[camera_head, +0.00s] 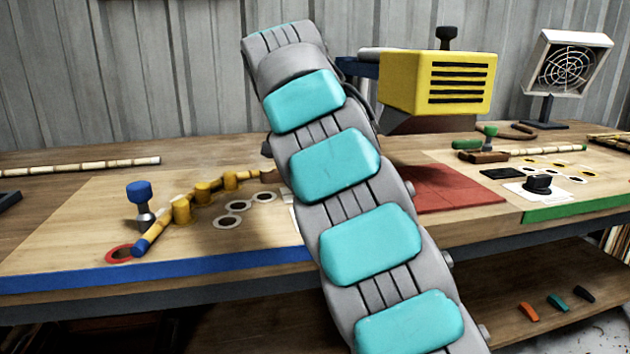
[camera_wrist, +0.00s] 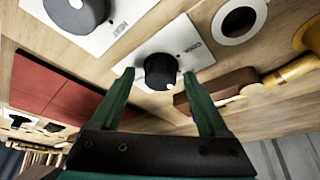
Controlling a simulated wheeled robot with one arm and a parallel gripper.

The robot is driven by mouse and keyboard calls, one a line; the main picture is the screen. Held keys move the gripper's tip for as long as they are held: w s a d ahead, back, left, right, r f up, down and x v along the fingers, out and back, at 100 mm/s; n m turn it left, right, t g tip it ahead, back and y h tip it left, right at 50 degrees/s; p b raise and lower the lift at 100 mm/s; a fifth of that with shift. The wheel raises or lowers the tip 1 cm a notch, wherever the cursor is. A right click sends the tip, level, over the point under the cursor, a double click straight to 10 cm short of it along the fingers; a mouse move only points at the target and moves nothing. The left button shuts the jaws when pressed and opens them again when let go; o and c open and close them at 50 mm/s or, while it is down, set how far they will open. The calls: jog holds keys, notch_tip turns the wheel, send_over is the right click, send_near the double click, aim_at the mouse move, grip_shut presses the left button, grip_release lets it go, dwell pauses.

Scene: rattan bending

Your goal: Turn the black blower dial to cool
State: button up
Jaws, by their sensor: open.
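In the wrist view a black round dial (camera_wrist: 160,72) stands on a white plate (camera_wrist: 190,30) with small markings. My gripper (camera_wrist: 159,77) is open, its two green fingers reaching to either side of this dial. I cannot tell whether they touch it. In the head view my own arm hides the gripper and this dial. A different black dial (camera_head: 538,184) sits on a white card at the right, near the fan.
A red mat (camera_wrist: 60,88) lies left of the dial, and a brown wooden block (camera_wrist: 220,88) lies right of it. Another dark knob (camera_wrist: 75,10) stands at the top left. In the head view a yellow vented box (camera_head: 440,80) stands behind the mat; yellow pegs (camera_head: 181,208) stand left.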

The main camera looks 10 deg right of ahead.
dwell(0.3)
grip_shut()
dwell(0.5)
